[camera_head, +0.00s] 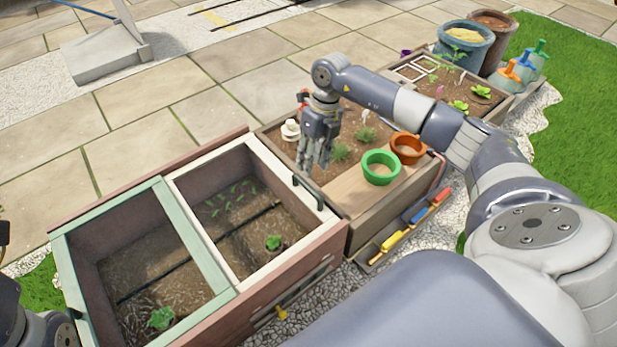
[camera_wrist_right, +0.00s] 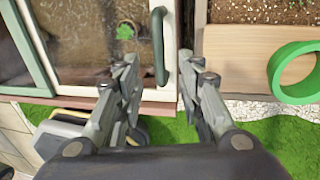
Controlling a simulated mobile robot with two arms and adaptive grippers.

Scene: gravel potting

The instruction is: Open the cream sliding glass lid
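The cream sliding glass lid (camera_head: 201,227) lies over the right half of the wooden cold frame in the head view; soil and seedlings show through it. Its dark green bar handle (camera_head: 308,192) is on the right edge rail. My right gripper (camera_head: 315,163) is above that end, fingers pointing down. In the right wrist view, my right gripper (camera_wrist_right: 163,75) is open, with a wide empty gap between its fingers. The handle (camera_wrist_right: 159,46) shows between and ahead of them, with no visible contact. My left gripper is not visible; only parts of my left arm show at the lower left.
A green-framed lid (camera_head: 187,235) covers the left half of the cold frame (camera_head: 300,270). To the right, a planter (camera_head: 395,215) holds a green ring pot (camera_head: 381,167) and an orange one (camera_head: 407,148).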

